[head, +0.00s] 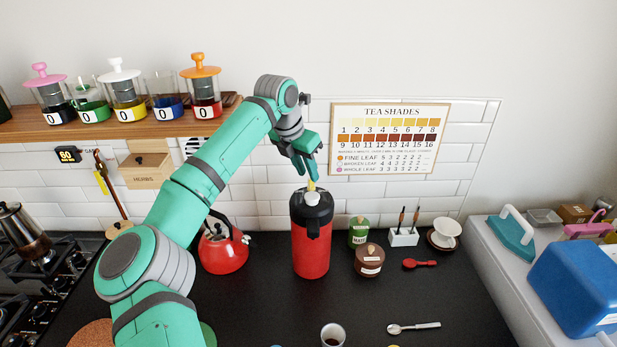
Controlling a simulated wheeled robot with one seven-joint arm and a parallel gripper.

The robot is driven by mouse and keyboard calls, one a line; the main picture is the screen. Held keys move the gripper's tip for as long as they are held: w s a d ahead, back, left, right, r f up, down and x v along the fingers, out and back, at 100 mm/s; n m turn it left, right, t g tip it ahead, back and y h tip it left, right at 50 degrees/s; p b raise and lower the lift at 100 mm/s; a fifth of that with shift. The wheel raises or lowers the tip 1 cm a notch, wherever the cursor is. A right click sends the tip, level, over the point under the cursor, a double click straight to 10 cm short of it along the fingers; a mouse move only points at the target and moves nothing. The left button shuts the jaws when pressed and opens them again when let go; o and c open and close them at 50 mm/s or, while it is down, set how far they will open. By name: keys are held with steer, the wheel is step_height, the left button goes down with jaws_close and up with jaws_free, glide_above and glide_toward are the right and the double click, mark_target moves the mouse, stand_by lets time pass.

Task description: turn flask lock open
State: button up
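The flask (311,250) stands upright on the dark worktop, with a red body and a black top. A pale round cap or button (312,198) sits on its top. A small yellow piece (311,186), which may be the lock, sticks up there. My gripper (309,179) points down just above the flask's top, with its fingertips at or very near the yellow piece. I cannot tell whether the fingers touch it or are closed on it. The lock's setting is too small to read.
A red kettle (223,250) stands left of the flask, partly behind my arm. A green tin (358,232), a brown pot (369,261) and a red spoon (420,264) lie to the right. A cup (333,335) is in front. The worktop between flask and cup is clear.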

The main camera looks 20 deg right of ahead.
mark_target(309, 179)
steer(key=shift+x, duration=1.6)
jaws_close()
